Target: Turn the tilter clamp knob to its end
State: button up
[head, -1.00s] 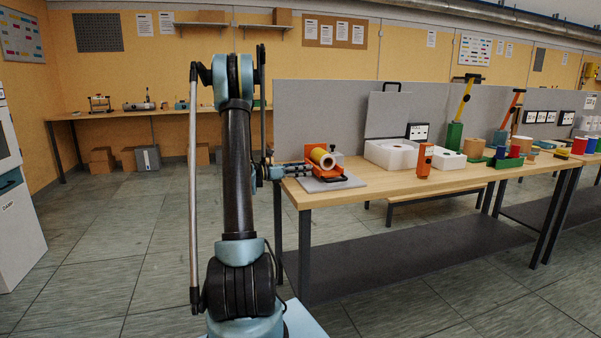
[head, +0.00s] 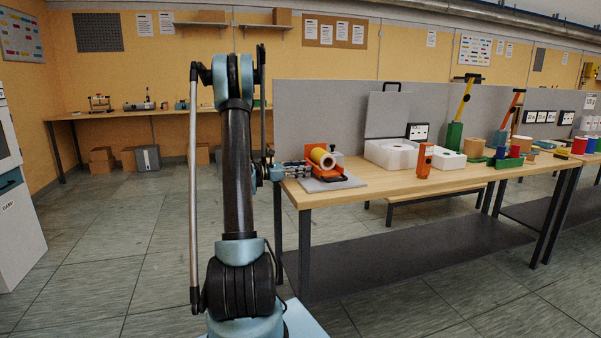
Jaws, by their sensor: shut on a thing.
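The tilter is an orange fixture (head: 319,171) on a grey base plate (head: 335,184) at the left end of the wooden table. A yellow roll (head: 323,158) lies in it. My gripper (head: 300,171) reaches in from the left, level with the orange fixture's left side. It is shut at that side, on what I take to be the clamp knob. The knob itself is hidden by the fingers and too small to make out. A small grey and black part (head: 337,158) stands behind the roll.
The floor left of my arm is clear.

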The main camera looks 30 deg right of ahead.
jog(key=shift+w+m, duration=0.1)
jog(key=shift+m, duration=0.7)
jog(key=o, duration=1.1)
jog(key=v, duration=1.2)
jog(key=shift+f, duration=0.1)
